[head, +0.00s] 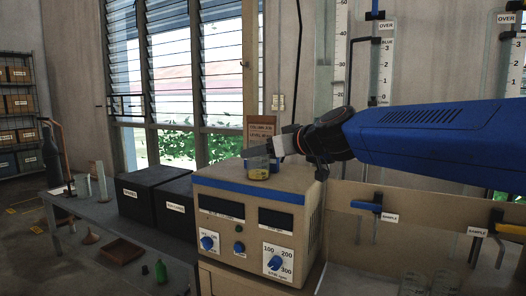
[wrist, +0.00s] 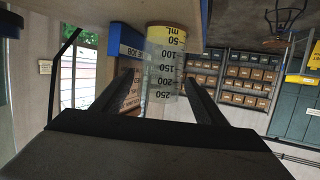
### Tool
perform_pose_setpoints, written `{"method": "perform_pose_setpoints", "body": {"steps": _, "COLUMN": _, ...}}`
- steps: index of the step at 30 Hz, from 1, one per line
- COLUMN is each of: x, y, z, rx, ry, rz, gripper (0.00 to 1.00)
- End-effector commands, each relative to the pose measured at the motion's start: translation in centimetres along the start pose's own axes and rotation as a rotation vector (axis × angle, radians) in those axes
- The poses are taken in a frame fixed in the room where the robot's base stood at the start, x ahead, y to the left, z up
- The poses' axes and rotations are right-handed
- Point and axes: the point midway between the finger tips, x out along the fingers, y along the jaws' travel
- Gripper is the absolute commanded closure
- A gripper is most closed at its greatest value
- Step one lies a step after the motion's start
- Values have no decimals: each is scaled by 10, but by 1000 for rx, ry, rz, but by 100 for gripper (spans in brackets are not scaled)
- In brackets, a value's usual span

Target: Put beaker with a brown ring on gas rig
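A clear graduated beaker with a yellow band near its base (head: 258,170) is at the top of a beige instrument box (head: 240,205) with dials and displays. In the wrist view the beaker (wrist: 165,72) is between the two dark fingers, with its yellow band at the top of the picture. My gripper (head: 272,148) reaches in from the right at the beaker. In the wrist view my gripper (wrist: 160,88) looks open, with a gap showing between the left finger and the glass. I see no clearly brown ring. Tall graduated tubes (head: 381,65) and sample taps stand at the right; I cannot tell whether they are the gas rig.
Two black boxes (head: 150,192) stand left of the instrument box on a grey bench. More glass beakers (head: 414,284) are low at the right. A small sign (head: 262,128) stands behind the beaker.

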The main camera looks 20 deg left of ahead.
Motion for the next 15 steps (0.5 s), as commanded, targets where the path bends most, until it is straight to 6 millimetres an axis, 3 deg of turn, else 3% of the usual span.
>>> {"method": "perform_pose_setpoints", "body": {"steps": 9, "x": -2, "y": 0, "z": -3, "rx": 0, "ry": 1, "rz": 0, "gripper": 34}}
{"method": "perform_pose_setpoints", "body": {"steps": 15, "x": -26, "y": 0, "z": -3, "rx": -1, "ry": 2, "rz": 1, "gripper": 34}}
